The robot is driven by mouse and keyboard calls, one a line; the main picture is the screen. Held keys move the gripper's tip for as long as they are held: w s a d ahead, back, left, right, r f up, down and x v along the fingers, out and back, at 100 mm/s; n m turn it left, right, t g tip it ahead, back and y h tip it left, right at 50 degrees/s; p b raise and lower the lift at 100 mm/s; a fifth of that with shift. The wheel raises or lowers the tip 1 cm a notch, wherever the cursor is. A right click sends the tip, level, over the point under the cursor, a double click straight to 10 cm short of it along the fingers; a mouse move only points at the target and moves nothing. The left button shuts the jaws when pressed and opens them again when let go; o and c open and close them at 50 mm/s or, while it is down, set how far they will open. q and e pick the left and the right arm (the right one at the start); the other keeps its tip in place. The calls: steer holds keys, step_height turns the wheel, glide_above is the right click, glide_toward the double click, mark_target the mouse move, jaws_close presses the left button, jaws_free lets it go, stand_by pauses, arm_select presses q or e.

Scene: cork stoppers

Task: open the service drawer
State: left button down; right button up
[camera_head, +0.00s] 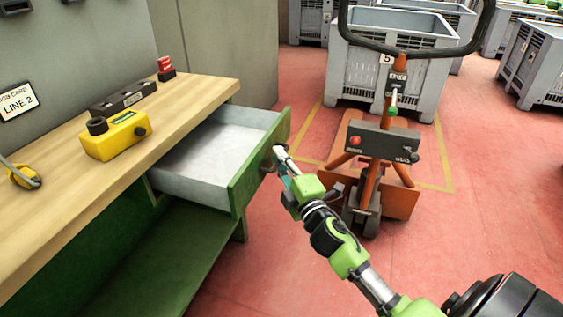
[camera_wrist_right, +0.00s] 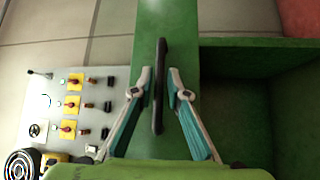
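The service drawer (camera_head: 256,160) under the wooden bench top is pulled out, and its light grey inside (camera_head: 205,155) looks bare where visible. Its green front also shows in the right wrist view (camera_wrist_right: 165,30). My right gripper (camera_head: 279,157) is at the outer face of that front. In the right wrist view, the dark bar handle (camera_wrist_right: 160,85) stands between my two right fingertips (camera_wrist_right: 161,80). The fingers are apart, with a small gap seen on each side of the handle. My left gripper is not in view.
The wooden bench top (camera_head: 190,95) carries a yellow box (camera_head: 115,135) and a red button (camera_head: 166,68). An orange pallet truck (camera_head: 375,170) stands right of the drawer, before a grey crate (camera_head: 400,80). Red floor (camera_head: 270,260) is clear in front of the bench.

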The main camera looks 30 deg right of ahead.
steer(key=s+a+f, duration=0.1)
steer(key=s, duration=1)
steer(key=shift+s+a+f, duration=0.25)
steer(key=shift+s+a, duration=0.05)
steer(key=shift+s, duration=0.1)
